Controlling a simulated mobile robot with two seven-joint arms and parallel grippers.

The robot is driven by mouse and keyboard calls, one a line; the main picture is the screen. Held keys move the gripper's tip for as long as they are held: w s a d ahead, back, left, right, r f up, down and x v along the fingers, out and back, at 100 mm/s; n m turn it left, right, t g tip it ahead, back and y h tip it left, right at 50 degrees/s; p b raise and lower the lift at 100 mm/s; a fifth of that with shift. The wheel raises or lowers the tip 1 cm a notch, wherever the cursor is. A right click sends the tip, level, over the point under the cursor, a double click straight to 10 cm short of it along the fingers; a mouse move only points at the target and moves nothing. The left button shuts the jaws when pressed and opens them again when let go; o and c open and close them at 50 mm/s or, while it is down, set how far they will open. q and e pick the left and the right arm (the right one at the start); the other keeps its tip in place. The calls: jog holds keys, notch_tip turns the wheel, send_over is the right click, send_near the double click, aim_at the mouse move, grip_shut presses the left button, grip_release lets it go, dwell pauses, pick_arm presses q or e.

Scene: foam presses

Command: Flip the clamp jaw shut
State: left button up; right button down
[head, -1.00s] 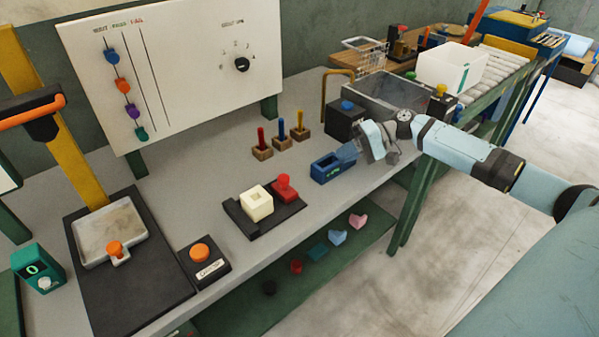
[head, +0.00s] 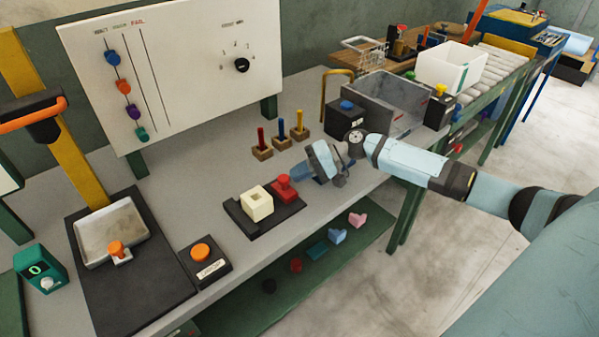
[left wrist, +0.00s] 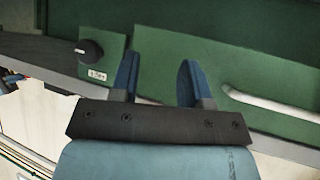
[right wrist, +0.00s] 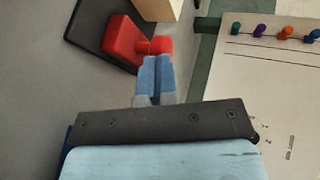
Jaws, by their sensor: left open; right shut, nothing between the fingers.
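The clamp is a black base plate (head: 240,222) on the bench with a cream block (head: 257,205) and a red jaw (head: 284,189) beside it. In the right wrist view the red jaw (right wrist: 122,40) has a round red knob (right wrist: 160,46), and the cream block (right wrist: 158,8) is cut off at the top. My right gripper (head: 302,173) is shut and empty. Its fingertips (right wrist: 157,62) are right at the red knob; I cannot tell whether they touch. My left gripper (left wrist: 158,72) is open and empty, seen only in the left wrist view.
Pegs on wooden blocks (head: 280,141) stand behind the clamp. A black box with an orange button (head: 201,252) is to its left. A black box with a blue button (head: 346,112) stands behind my right arm. In the left wrist view, a green panel with a black knob (left wrist: 91,50) lies past the fingers.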

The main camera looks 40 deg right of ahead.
aim_at(286, 194)
jog(key=a+p, duration=0.2)
jog(key=a, duration=0.2)
jog(key=shift+s+a+r, duration=0.15)
jog(key=shift+a, duration=0.25)
jog(key=shift+d, duration=0.1)
